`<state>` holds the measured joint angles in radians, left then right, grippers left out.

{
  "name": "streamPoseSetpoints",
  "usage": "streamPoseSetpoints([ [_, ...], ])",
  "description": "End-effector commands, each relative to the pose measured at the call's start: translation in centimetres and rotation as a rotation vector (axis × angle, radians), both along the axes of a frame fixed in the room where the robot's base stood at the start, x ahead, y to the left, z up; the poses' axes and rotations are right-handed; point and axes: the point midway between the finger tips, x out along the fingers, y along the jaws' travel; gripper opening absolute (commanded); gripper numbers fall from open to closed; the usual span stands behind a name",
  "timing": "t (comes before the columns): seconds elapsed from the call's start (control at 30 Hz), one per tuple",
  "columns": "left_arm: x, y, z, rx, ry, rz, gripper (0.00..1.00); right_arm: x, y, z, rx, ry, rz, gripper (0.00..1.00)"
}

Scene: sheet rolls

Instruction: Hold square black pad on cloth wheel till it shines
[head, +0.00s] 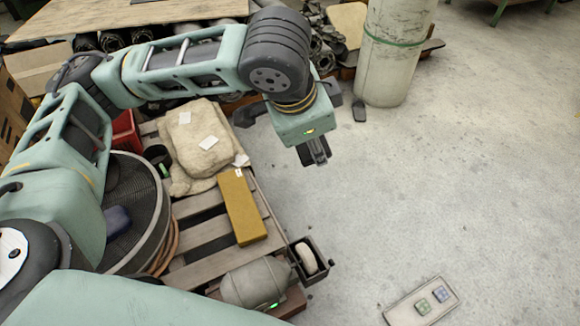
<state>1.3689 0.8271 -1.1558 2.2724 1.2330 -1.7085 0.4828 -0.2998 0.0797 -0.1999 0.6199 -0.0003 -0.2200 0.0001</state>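A pale round wheel (307,258), which looks like the cloth wheel, sits in a dark open-topped housing beside a grey motor-like cylinder (257,283) with a green light. My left gripper (316,154) hangs above the floor, up and to the right of the pallet, well apart from the wheel. Its dark fingertips look close together; I cannot tell whether they are shut or hold anything. No square black pad can be made out for certain. A small dark piece (359,111) lies by the pillar's foot. My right gripper is out of view.
A slatted pallet (207,242) carries a mustard-coloured block (241,207) and a beige lumpy bundle (196,139). A round mesh-topped drum (151,225) stands left. A pillar (392,55) stands behind. A two-button panel (399,316) lies at bottom right. The floor right is clear.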

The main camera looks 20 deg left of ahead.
Motion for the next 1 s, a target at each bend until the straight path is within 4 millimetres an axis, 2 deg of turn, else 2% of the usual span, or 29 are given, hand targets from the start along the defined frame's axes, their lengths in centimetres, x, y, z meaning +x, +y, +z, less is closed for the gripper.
streamPoseSetpoints([
  [0.2, 2.9, -2.3, 5.1, 0.159, -0.239, -0.367, 0.18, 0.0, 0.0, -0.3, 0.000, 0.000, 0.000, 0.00],
  [0.5, 5.2, -5.4, 12.8, 0.492, -0.559, -0.818, 0.18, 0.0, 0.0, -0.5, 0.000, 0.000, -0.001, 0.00],
  [0.77, 5.5, -8.3, 19.9, 0.888, -0.812, -1.140, 0.18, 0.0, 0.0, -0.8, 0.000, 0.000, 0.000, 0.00],
  [1.0, 4.4, -10.9, 26.5, 1.343, -0.997, -1.360, 0.18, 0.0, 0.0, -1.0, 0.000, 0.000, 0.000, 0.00],
])
